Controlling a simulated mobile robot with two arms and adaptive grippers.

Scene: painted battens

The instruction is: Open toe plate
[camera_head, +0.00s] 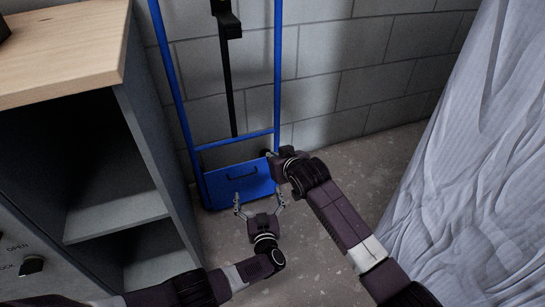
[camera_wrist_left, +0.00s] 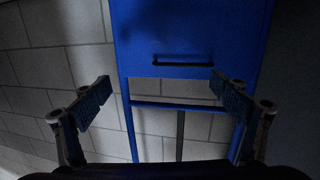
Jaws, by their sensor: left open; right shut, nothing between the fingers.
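A blue hand truck (camera_head: 277,75) stands against the wall. Its blue toe plate (camera_head: 222,189) is folded up at the bottom of the frame and carries a dark bar handle (camera_head: 241,173). In the left wrist view the toe plate (camera_wrist_left: 150,30) fills the upper middle, with the handle (camera_wrist_left: 183,64) near its edge. My left gripper (camera_head: 259,200) is open and empty in front of the plate's lower part; its fingers (camera_wrist_left: 161,88) are spread to either side of the handle in the wrist view. My right gripper (camera_head: 273,163) is shut and empty at the plate's upper right, partly covering that corner.
A grey cabinet (camera_head: 152,150) with a wooden top (camera_head: 70,50) and open shelves stands close on the left. A draped pale sheet (camera_head: 470,170) hangs on the right. Bare concrete floor (camera_head: 365,160) lies between the truck and the sheet. A block wall (camera_head: 350,60) is behind.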

